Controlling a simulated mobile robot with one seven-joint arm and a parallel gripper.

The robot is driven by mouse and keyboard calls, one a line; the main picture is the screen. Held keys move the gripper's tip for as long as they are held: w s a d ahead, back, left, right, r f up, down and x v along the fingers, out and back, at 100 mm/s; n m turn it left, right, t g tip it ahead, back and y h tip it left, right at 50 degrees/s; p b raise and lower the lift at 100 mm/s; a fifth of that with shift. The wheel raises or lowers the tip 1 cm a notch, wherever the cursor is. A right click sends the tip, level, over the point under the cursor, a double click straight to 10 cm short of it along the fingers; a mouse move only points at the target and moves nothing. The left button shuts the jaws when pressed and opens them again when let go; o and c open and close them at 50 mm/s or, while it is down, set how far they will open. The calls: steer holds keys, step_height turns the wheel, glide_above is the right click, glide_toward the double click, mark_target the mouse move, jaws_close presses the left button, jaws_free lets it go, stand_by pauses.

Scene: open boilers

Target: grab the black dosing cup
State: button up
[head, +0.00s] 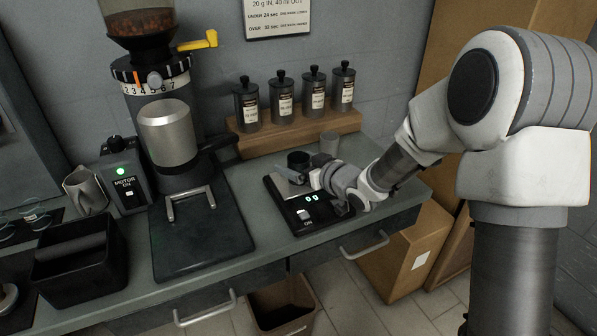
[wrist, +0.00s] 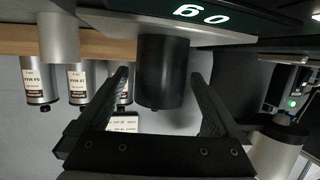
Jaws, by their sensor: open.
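The black dosing cup (head: 298,158) stands upright at the back of the scale (head: 322,217), on its metal plate. My gripper (head: 291,174) is over the scale, close to the cup in the head view, and partly hidden by my wrist. In the wrist view, which is upside down, the black dosing cup (wrist: 162,75) shows between the two fingers of my gripper (wrist: 159,80). The fingers are open, with a gap on each side of the cup. I cannot tell how far the fingertips reach along it.
A grey metal cup (head: 330,143) stands just behind the scale. Several labelled canisters (head: 283,98) stand on a wooden shelf (head: 265,143) at the wall. The grinder (head: 167,130) is to the left, with a black bin (head: 80,262) further left. The counter's front strip is clear.

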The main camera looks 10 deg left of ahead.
steer(key=shift+c, duration=0.3)
steer(key=c, duration=1.5)
steer(key=shift+r, duration=0.15)
